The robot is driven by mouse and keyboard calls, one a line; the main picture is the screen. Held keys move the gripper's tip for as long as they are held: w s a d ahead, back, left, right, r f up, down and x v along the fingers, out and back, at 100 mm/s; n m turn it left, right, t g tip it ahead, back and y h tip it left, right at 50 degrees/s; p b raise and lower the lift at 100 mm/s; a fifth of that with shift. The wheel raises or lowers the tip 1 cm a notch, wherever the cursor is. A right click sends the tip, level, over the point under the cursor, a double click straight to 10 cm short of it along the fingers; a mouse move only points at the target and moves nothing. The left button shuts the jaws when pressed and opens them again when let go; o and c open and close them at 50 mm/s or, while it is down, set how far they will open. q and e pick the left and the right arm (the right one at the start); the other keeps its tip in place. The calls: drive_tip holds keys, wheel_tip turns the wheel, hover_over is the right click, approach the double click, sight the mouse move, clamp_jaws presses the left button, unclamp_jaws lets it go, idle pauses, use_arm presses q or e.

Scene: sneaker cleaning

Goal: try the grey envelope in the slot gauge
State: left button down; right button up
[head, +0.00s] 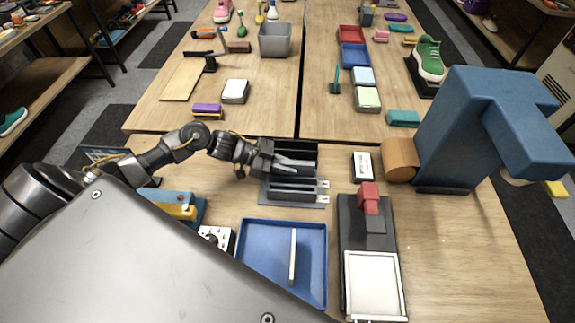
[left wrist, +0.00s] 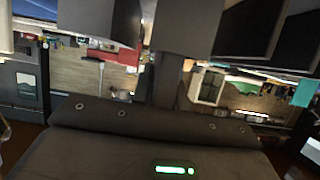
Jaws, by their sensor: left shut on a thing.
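The slot gauge (head: 292,202) is a dark rack with upright plates and slots, standing on the table behind the blue tray. My left gripper (head: 292,165) is at the rear part of the gauge, pointing right. It is shut on a thin grey piece, which I take to be the grey envelope; in the left wrist view it is a dark grey upright strip (left wrist: 166,75) between the fingers. The fingers and gauge plates hide much of it in the head view. I cannot tell whether it is inside a slot. My right gripper is not in view.
The blue tray (head: 255,298) in front holds a thin pale strip (head: 293,257). To the right are a dark stand with a red block (head: 369,197) and a white panel (head: 374,284), a white box (head: 362,166), and a large blue form (head: 480,125). Bare table lies at the right front.

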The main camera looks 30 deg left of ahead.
use_arm(q)
drive_tip(key=shift+f+b, duration=0.3)
drive_tip(key=shift+f, duration=0.2)
drive_tip(key=c, duration=1.3)
unclamp_jaws()
drive_tip(key=shift+s+a+r, duration=0.1)
drive_tip(key=shift+s+a, duration=0.15)
drive_tip(key=shift+a, duration=0.25)
drive_tip(key=b+v, duration=0.2)
drive_tip(key=v, duration=0.7)
drive_tip(key=shift+s+a+r+b, duration=0.15)
drive_tip(key=shift+a+r+b, duration=0.1)
drive_tip(key=shift+a+b, duration=0.1)
